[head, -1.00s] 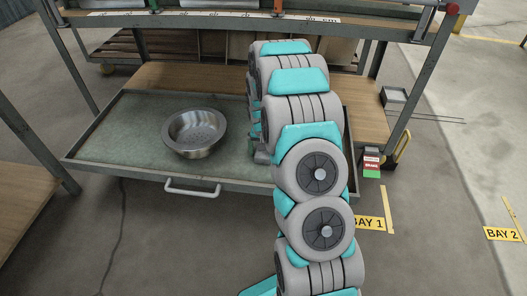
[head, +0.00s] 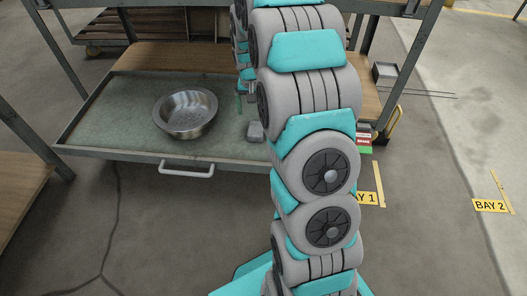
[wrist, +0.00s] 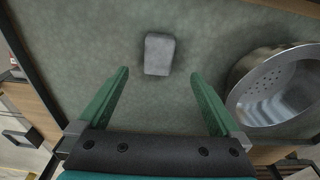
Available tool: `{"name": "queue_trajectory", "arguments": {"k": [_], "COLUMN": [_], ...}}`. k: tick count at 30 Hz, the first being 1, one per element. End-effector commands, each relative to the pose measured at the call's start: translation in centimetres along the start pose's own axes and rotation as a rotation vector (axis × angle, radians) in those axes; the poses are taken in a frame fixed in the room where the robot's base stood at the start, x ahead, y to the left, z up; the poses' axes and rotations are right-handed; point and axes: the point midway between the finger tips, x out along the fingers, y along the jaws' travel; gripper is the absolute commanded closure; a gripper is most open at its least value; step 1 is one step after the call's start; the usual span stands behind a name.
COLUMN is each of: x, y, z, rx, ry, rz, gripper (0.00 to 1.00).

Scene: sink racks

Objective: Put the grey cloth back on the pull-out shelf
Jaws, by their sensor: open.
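The grey cloth (head: 255,131), a small folded block, lies on the green-grey surface of the pull-out shelf (head: 120,130), right of the steel bowl. In the wrist view the cloth (wrist: 159,52) lies flat just beyond the fingertips, roughly centred between them. My gripper (wrist: 159,77) is open and empty, its two green fingers spread wide and apart from the cloth, above the shelf. In the head view my arm hides most of the gripper and the shelf's right part; a green finger shows just behind the cloth.
A steel bowl with holes (head: 186,113) stands on the shelf left of the cloth, and also shows at the right of the wrist view (wrist: 275,90). The shelf has a raised rim and a front handle (head: 187,171). Rack posts stand at both sides. Shelf left of the bowl is clear.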

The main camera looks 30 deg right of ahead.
Motion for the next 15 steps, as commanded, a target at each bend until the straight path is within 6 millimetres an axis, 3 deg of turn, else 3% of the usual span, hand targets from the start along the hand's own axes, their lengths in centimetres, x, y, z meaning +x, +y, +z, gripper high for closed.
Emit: {"name": "queue_trajectory", "arguments": {"k": [5, 15], "x": [-4.7, -12.6], "y": [-0.4, 0.7], "z": [5.1, 17.8], "rx": [-0.082, -0.269], "ry": [-0.031, -0.113], "rz": [0.002, 0.007], "gripper": [0.00, 0.00]}}
